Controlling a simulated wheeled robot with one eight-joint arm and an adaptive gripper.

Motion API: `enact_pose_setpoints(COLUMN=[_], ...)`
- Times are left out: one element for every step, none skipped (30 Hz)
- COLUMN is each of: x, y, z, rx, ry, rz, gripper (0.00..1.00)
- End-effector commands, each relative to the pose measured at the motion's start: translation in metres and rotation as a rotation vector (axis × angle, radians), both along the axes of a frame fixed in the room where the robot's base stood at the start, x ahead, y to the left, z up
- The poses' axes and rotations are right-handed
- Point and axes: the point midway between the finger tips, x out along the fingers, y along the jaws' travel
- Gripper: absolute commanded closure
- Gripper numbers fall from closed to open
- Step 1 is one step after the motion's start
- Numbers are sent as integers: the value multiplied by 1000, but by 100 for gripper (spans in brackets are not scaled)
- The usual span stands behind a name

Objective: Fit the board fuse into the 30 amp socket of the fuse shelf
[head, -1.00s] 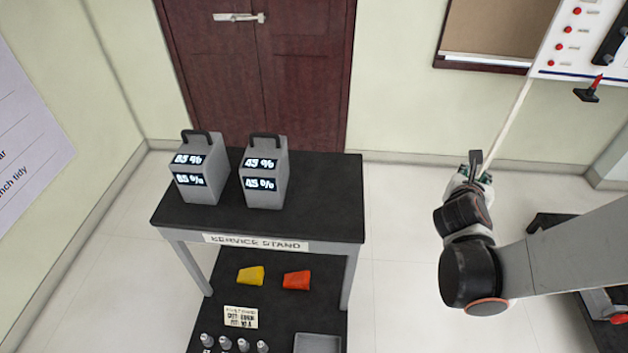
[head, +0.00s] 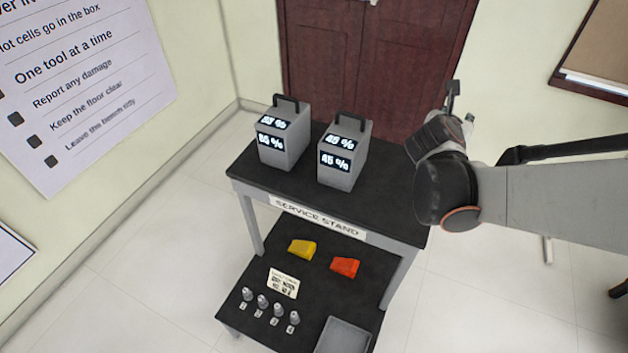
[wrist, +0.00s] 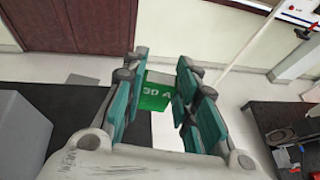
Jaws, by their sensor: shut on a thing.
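The board fuse (wrist: 156,93) is a green block with white lettering that reads about "30 A" in the wrist view. My gripper (wrist: 160,100) has its teal-padded fingers on both sides of it and is shut on it. In the head view my gripper (head: 456,112) is raised at the right of the service stand, and I cannot make out the fuse there. I cannot make out the fuse shelf or its 30 amp socket in either view.
The service stand (head: 400,205) carries two grey boxes (head: 283,145) (head: 345,158) with percent displays. Its lower shelf holds a yellow piece (head: 302,249), an orange piece (head: 345,267), several numbered knobs and a grey tray (head: 343,337). A dark bench (wrist: 283,120) stands at right in the wrist view.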

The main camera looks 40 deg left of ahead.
Motion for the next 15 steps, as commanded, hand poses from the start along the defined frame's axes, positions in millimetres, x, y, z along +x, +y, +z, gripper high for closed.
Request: enact_pose_setpoints(x=[-80, -80, -80, -80, -80, -80, -80, -80, -80, -80, -80, -80, -80, -80, -80], y=[96, 96, 96, 96, 96, 96, 96, 97, 97, 97, 97, 97, 97, 96, 96], z=[-10, -17, -27, -35, -43, -53, -60, -68, -78, -85, -92, -102, -108, -114, -122], rx=[0, 0, 0, 0, 0, 0, 0, 0, 0, 0, 0, 0, 0, 0, 0], ry=[0, 0, 0, 0, 0, 0, 0, 0, 0, 0, 0, 0, 0, 0, 0], rz=[175, 175, 175, 175, 175, 175, 175, 175, 174, 175, 175, 175, 175, 175, 175], gripper=[89, 89, 89, 89, 89, 89, 89, 89, 89, 89, 89, 89, 89, 89, 89])
